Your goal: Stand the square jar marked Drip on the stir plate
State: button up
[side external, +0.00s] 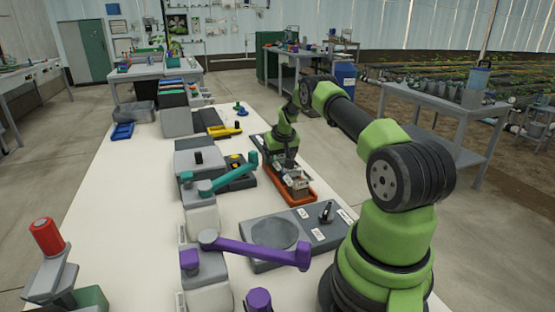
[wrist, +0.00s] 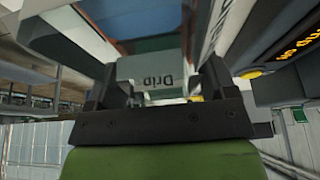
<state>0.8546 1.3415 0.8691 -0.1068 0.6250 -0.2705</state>
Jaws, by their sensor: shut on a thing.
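The square jar marked Drip (wrist: 155,88) sits between the fingers of my gripper (wrist: 152,95) in the wrist view, its label upside down there. In the side view my gripper (side external: 290,166) points down and is shut on it, at the orange tray (side external: 298,199) that holds small labelled jars. I cannot tell whether the Drip jar still touches the tray. The stir plate (side external: 274,233) is a dark grey box with a round disc and a black knob, nearer the camera than the tray. The disc is bare.
A purple lever (side external: 255,249) reaches across beside the stir plate's near edge. A teal lever (side external: 230,178) stands left of the tray. Yellow (side external: 224,131) and blue (side external: 122,131) items lie farther back. The left part of the white bench is clear.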

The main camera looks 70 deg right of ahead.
notch_tip(320, 180, up, 16)
jog(key=shift+r, duration=0.2)
dwell(0.5)
jog(key=shift+r, duration=2.4)
jog(key=w+a+m+g+h, duration=0.15)
jog(key=a+m, duration=0.45)
jog(key=a, duration=0.6)
jog(key=s+a+m+g+y, duration=0.1)
jog(key=s+a+m+g, duration=0.1)
jog(key=s+a+m, duration=0.55)
jog(key=s+a+m+g, duration=0.3)
jog(key=s+a+m, duration=0.1)
jog(key=a, duration=0.6)
jog(key=shift+m+y, duration=0.25)
jog(key=shift+s+a+f, duration=0.1)
jog(key=shift+s+f, duration=0.1)
jog(key=shift+f, duration=4.3)
jog(key=shift+s+f, duration=0.2)
jog(key=shift+f, duration=4.3)
